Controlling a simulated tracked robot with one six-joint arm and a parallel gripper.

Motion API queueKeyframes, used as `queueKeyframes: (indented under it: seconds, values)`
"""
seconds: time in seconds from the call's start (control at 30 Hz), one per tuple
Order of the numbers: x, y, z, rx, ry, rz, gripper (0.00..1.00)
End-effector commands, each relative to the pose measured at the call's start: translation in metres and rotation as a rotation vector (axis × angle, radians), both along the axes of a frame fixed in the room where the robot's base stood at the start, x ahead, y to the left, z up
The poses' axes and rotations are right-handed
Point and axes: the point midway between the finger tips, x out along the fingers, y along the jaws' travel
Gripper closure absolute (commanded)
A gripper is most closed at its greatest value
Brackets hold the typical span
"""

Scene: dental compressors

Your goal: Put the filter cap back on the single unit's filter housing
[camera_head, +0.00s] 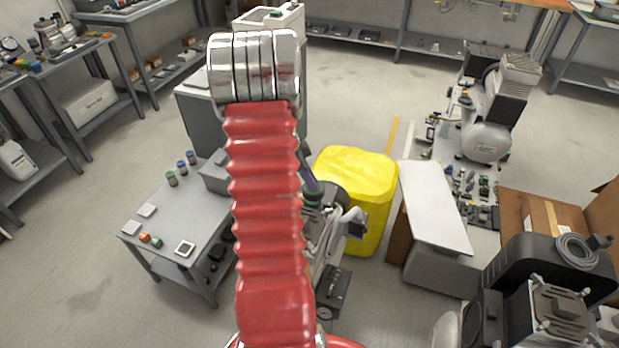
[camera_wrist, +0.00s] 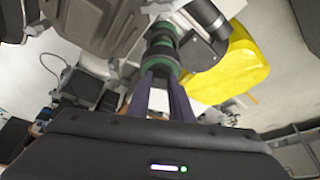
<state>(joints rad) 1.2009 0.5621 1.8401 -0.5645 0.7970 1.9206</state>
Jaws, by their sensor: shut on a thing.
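My gripper (camera_wrist: 162,78) has its two purple-grey fingers closed on a green-and-dark round part, which looks like the filter cap (camera_wrist: 160,64). Another dark, green-banded section lies just beyond it in line, perhaps the filter housing; I cannot tell whether the two touch or are seated. In the head view a small dark green part (camera_head: 313,190) shows beside my red-sleeved arm, at the end of the purple fingers. A grey-and-black machine (camera_head: 335,228), likely the single unit, stands below it, largely hidden by my arm.
A grey table (camera_head: 190,215) with small jars and blocks is at left. Open floor lies at the far left front.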

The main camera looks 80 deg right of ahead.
Motion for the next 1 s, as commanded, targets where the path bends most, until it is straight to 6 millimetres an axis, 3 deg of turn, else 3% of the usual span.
queueKeyframes:
  seconds: [0.6, 1.0]
  values:
    - [0.0, 0.0, -0.042, 0.001, -0.001, -0.001, 1.0]
    - [0.0, 0.0, -0.048, 0.0, -0.001, -0.001, 1.0]
